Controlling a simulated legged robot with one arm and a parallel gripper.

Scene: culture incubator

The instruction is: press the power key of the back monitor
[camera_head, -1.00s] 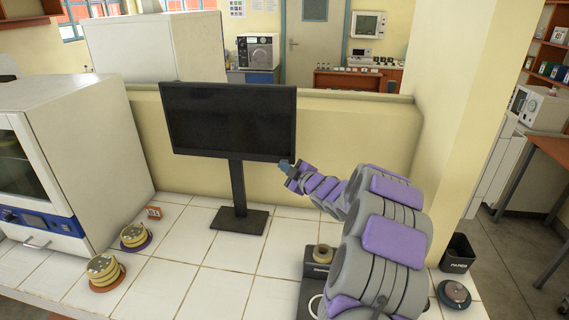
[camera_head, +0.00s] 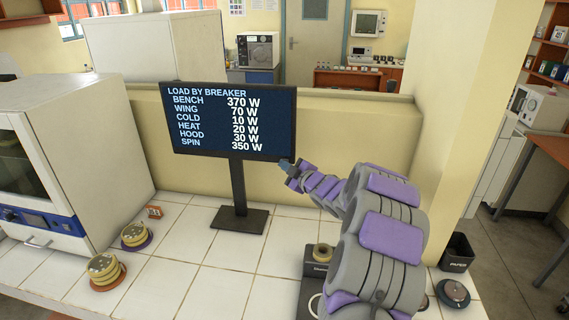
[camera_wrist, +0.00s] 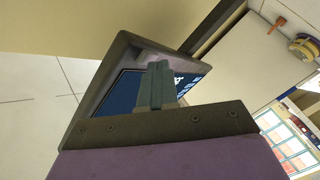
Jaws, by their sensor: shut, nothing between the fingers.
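The back monitor (camera_head: 230,150) stands upright on a dark stand on the white tiled bench. Its screen is lit and reads "LOAD BY BREAKER", with rows for bench, wing, cold, heat, hood and spin in watts. My gripper (camera_head: 285,164) is at the lower right corner of the monitor, its fingers shut and empty. In the wrist view the shut fingers (camera_wrist: 158,82) lie in front of the monitor's frame (camera_wrist: 105,72) and part of the blue screen. The power key is not distinguishable; I cannot tell whether the fingertips touch it.
A white incubator (camera_head: 85,150) stands at the left. Two stacks of yellow discs (camera_head: 135,235) (camera_head: 104,268) sit on the bench near it. A tape roll (camera_head: 322,253) on a dark device, a black bin (camera_head: 457,253) and a round dark item (camera_head: 453,293) are at the right. The middle tiles are clear.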

